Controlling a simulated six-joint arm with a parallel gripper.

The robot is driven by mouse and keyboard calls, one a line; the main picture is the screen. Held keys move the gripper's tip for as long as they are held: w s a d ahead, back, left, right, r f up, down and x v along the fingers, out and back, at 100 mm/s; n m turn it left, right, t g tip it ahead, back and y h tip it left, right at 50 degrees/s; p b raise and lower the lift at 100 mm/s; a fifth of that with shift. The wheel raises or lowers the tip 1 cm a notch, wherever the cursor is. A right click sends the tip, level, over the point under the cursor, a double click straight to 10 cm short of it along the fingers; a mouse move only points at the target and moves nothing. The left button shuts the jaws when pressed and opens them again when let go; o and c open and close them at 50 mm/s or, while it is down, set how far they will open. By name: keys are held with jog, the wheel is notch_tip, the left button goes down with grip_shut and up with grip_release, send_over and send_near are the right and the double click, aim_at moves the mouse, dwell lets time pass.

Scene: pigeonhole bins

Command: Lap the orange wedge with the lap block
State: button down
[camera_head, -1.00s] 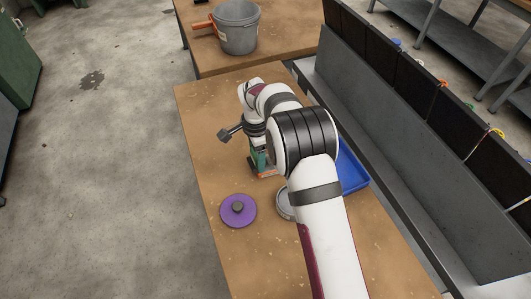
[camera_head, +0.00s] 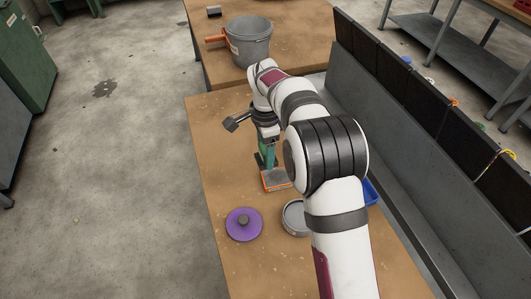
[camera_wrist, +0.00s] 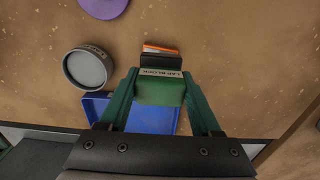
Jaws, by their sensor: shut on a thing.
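My gripper (camera_wrist: 160,88) is shut on the lap block (camera_wrist: 160,73), whose green body and white "LAP BLOCK" label show between the green fingers in the wrist view. The orange wedge (camera_wrist: 162,47) shows as a thin orange and pale strip just beyond the block's dark far part. The block hides the rest of it. In the head view my gripper (camera_head: 267,155) points down at the table, with the orange wedge's edge (camera_head: 275,189) showing low around a grey surface. I cannot tell whether block and wedge touch.
A purple disc with a dark knob (camera_head: 244,224) and a round grey tin (camera_head: 294,217) stand nearby. A blue tray (camera_wrist: 152,121) lies close by, mostly behind my arm in the head view. A grey bucket (camera_head: 249,42) is on the far table. Black bins line the right side.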

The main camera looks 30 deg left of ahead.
dwell(0.3)
jog(key=shift+s+d+f+m, duration=0.25)
jog(key=shift+s+d, duration=0.05)
jog(key=shift+d, duration=0.15)
jog(key=shift+s+d+f+m, duration=0.25)
jog(key=shift+s+d, duration=0.05)
jog(key=shift+d, duration=0.15)
jog(key=shift+d+f, duration=0.1)
jog(key=shift+f, duration=0.15)
notch_tip(320, 180, down, 5)
jog(key=shift+f, duration=0.1)
jog(key=shift+w+d, duration=0.35)
jog(key=shift+d, duration=0.05)
jog(key=shift+w+d, duration=0.4)
jog(key=shift+d, duration=0.1)
jog(key=shift+f, duration=0.75)
